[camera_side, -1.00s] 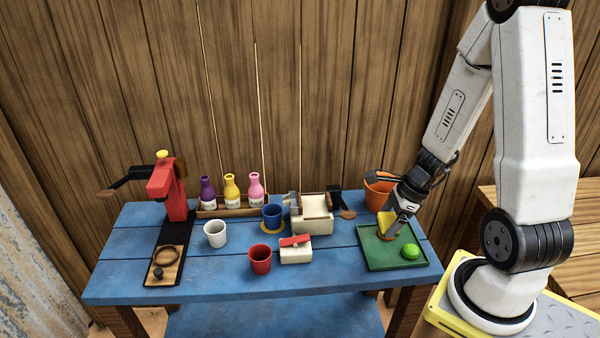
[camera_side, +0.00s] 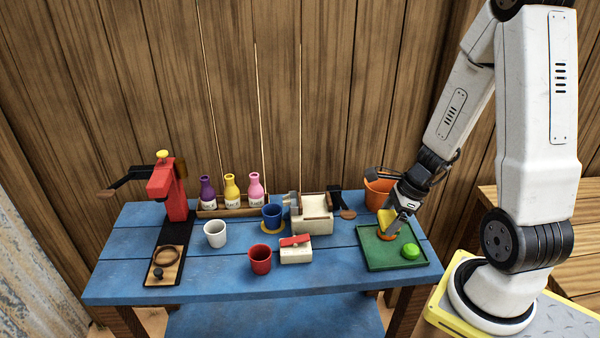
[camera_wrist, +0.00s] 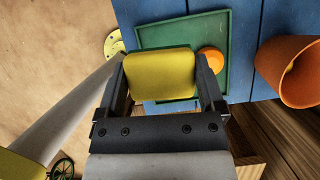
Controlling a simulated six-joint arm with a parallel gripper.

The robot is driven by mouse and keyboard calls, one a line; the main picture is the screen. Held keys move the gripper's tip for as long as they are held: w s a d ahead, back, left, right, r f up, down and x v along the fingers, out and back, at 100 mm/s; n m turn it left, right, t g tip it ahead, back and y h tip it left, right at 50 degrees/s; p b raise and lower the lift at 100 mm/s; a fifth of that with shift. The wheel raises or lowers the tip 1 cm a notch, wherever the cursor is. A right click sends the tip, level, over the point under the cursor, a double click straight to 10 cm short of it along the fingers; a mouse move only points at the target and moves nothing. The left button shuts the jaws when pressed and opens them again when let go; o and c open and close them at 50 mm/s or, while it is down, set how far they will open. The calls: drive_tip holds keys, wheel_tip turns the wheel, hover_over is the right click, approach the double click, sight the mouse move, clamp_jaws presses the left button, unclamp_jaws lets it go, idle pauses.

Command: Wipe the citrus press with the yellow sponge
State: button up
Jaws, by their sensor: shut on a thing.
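The yellow sponge (camera_wrist: 160,74) is held between the two fingers of my gripper (camera_wrist: 162,85) in the wrist view. In the side view, my gripper (camera_side: 394,222) and the sponge (camera_side: 386,216) are over the green tray (camera_side: 372,262), at the table's right end. The wrist view does not clearly show the gap below the sponge. What looks like the citrus press (camera_side: 162,182), a red stand with a black lever and yellow knob, stands upright at the table's far left, well away from my gripper.
An orange fruit (camera_side: 386,238) and a green lime (camera_side: 410,251) lie on the tray. An orange bucket (camera_side: 374,192) stands behind it. A cream box-shaped device (camera_side: 315,215), small cream box (camera_side: 296,255), red cup (camera_side: 260,259), white cup (camera_side: 215,233), blue cup (camera_side: 271,215) and bottles (camera_side: 231,190) occupy the middle.

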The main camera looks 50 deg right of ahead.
sight(384, 212)
drive_tip(key=shift+r, duration=3.9)
drive_tip(key=shift+w+d+r, duration=0.1)
drive_tip(key=shift+w+r, duration=0.05)
drive_tip(key=shift+w+d, duration=0.25)
drive_tip(key=shift+w, duration=0.45)
drive_tip(key=w+d, duration=0.1)
drive_tip(key=w, duration=1.6)
drive_tip(key=shift+w+d+f, duration=0.1)
drive_tip(key=shift+w+f, duration=0.1)
drive_tip(key=shift+f, duration=1.1)
drive_tip(key=shift+w+d+f, duration=0.1)
drive_tip(key=shift+w+f, duration=0.05)
drive_tip(key=shift+f, duration=1.15)
drive_tip(key=shift+f, duration=0.1)
